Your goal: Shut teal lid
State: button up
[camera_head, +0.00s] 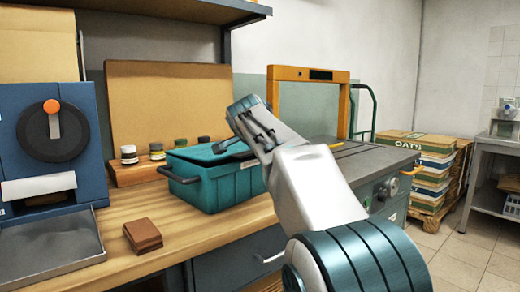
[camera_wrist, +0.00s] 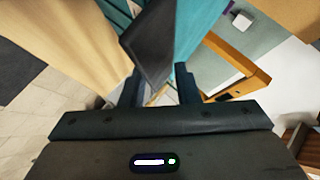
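A teal crate (camera_head: 222,186) stands on the wooden worktop, with a side handle at its left. Its teal lid (camera_head: 198,153) lies low over the top; a dark strip shows near its back right. My arm hides the crate's right end, so I cannot tell how far the lid is open. My gripper (camera_wrist: 161,88) is above the crate's right side in the head view, its fingertips unclear there. In the wrist view its two fingers are apart, with a dark slab (camera_wrist: 155,48) ahead and partly between them; I cannot tell if they touch. Teal surfaces (camera_wrist: 192,38) show beside the slab.
A brown block (camera_head: 143,235) lies on the worktop in front of the crate. Small jars (camera_head: 157,151) stand on a wooden rack behind it. A blue machine (camera_head: 52,140) stands left. An orange-framed machine (camera_head: 308,75) stands right, with stacked sacks (camera_head: 428,165) beyond.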

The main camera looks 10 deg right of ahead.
jog(key=p+v, duration=0.1)
jog(key=v, duration=1.2)
jog(key=shift+s+p, duration=0.15)
jog(key=shift+p, duration=0.25)
jog(key=shift+r, duration=0.1)
